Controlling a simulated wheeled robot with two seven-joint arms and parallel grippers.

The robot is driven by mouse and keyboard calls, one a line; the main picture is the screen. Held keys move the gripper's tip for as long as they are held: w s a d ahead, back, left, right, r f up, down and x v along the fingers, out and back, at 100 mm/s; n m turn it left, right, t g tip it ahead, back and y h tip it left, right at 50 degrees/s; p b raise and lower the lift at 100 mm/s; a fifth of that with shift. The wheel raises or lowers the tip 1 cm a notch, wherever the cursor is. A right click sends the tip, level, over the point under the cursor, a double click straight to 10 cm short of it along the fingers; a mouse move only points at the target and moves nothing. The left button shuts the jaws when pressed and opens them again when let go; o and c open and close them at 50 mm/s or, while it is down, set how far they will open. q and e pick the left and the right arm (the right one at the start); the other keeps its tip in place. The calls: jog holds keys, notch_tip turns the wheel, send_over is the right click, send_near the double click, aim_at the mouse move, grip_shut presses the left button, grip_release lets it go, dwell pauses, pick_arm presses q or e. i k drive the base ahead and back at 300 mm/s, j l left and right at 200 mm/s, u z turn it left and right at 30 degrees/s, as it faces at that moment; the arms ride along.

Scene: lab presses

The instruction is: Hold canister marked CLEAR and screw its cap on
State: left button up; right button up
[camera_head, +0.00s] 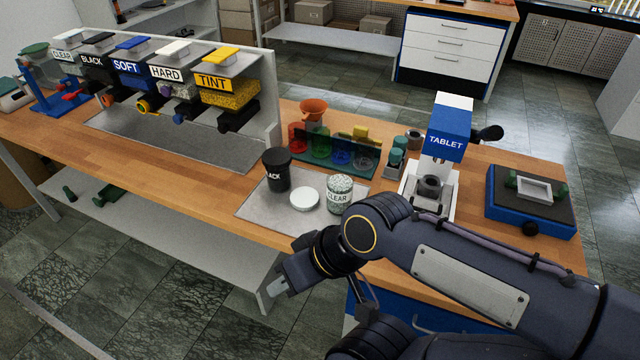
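The canister marked CLEAR (340,196) stands upright on a light grey mat (262,205) near the front edge of the bench. It looks filled with pale green and white speckled bits, and no cap shows on its top. A round white cap (304,199) lies flat on the mat just left of it, apart from it. My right gripper (277,288) is in front of the bench edge, left of and nearer than the canister, touching neither. Its fingers are small and angled away, so their opening is unclear. My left gripper is out of view.
A capped canister marked BLACK (277,170) stands behind the cap. The TABLET press (448,135) stands to the right, and a green rack (337,158) with coloured cups behind. Labelled dispensers (228,90) line the left. A black-topped blue device (530,200) sits far right.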

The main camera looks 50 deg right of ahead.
aim_at(339, 181)
jog(key=i+z, duration=0.4)
jog(key=i+j+z, duration=0.2)
jog(key=z, duration=0.2)
jog(key=i+j+z, duration=0.3)
jog(key=z, duration=0.15)
jog(key=i, duration=0.1)
